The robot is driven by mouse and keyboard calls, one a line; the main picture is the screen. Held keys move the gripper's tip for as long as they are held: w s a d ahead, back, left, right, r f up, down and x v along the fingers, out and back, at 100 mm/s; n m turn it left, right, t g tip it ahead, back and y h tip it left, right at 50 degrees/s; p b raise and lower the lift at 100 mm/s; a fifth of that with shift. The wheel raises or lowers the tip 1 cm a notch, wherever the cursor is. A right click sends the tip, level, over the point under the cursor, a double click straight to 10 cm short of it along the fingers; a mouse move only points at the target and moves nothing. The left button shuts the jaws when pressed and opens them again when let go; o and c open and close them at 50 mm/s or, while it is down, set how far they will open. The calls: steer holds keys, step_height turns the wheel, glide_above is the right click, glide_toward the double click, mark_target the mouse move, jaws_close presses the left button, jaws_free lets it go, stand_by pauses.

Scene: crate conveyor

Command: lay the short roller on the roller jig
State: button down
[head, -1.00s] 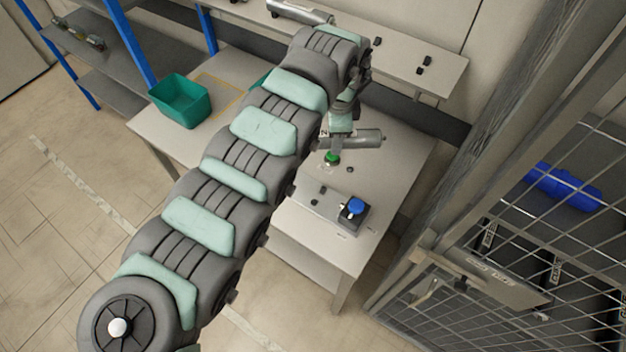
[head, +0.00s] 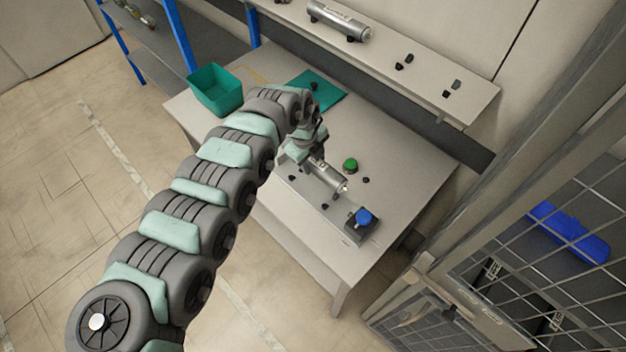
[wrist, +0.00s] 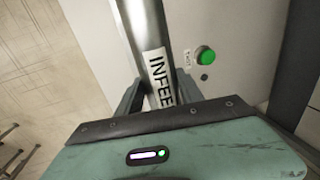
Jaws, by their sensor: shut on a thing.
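The short roller is a grey metal cylinder (head: 328,181) with a white label; the label reads "INFEE…" in the wrist view, where the roller (wrist: 137,22) runs up between the two fingers. My gripper (head: 312,165) is shut around it; the fingers also show in the wrist view (wrist: 157,88). The roller lies slantwise over the near part of the workbench. Small black rests (head: 324,206) stand by it on the bench, probably part of the roller jig. The roller and my arm partly hide that area, and I cannot tell whether the roller touches the rests.
A green button (head: 350,165) and a box with a blue button (head: 362,217) stand close to the roller. A green bin (head: 217,92) and a green mat (head: 318,90) are farther back. The rear shelf holds another roller (head: 338,20) and black rests. A mesh cage (head: 520,270) stands right.

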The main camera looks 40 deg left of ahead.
step_height(320, 180, down, 7)
steer(key=shift+w+f, duration=0.1)
steer(key=shift+f, duration=0.1)
step_height(320, 180, down, 3)
steer(key=shift+r, duration=0.1)
steer(key=shift+f, duration=0.4)
steer(key=shift+f+b, duration=0.35)
steer(key=shift+b, duration=0.05)
steer(key=c, duration=0.7)
jaws_free()
steer(key=shift+c, duration=0.2)
